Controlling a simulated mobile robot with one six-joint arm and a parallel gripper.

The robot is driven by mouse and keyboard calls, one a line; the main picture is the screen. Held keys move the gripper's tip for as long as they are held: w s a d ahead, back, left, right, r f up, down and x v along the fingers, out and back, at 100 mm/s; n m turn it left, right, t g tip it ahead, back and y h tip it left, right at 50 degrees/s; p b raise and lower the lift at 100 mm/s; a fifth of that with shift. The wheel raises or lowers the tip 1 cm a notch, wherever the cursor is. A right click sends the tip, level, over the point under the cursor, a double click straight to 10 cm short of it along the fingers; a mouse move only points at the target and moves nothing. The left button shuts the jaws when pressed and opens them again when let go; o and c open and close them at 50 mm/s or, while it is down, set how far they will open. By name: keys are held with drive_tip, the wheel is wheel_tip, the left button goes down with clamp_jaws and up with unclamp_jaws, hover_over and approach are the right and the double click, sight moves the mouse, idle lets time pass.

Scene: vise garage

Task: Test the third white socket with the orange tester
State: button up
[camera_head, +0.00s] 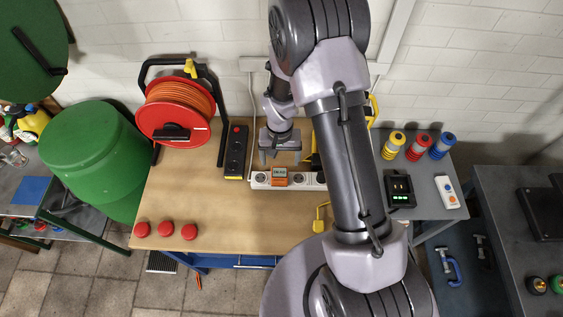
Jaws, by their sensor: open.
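A white socket strip (261,181) lies across the back part of the wooden workbench. Its right portion is partly hidden by my arm. The orange tester (279,174), with a small greenish display, sits on the strip; it looks upright over a socket near the strip's left half. I cannot tell exactly which socket it covers or whether it is fully seated. My gripper (278,158) points down just above and behind the tester, open and apparently empty. A gap between its fingers and the tester is hard to judge from this angle.
A black power strip (236,152) lies left of the white strip. A red cable reel (173,110) stands at the back left. Three red knobs (165,229) sit at the front left. A black charger (399,190) and a white remote (446,192) are right. The bench's middle front is clear.

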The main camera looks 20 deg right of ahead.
sight(280, 173)
drive_tip(key=shift+a, duration=0.25)
drive_tip(key=shift+f, duration=0.1)
drive_tip(key=shift+s+d+f+b, duration=0.1)
drive_tip(key=shift+f+b, duration=0.4)
drive_tip(key=shift+f, duration=0.1)
wheel_tip(280, 173, down, 7)
drive_tip(key=b, duration=0.5)
drive_tip(key=shift+f+b, duration=0.15)
drive_tip(key=shift+b, duration=0.15)
drive_tip(key=shift+f, duration=0.2)
drive_tip(key=shift+b, duration=0.55)
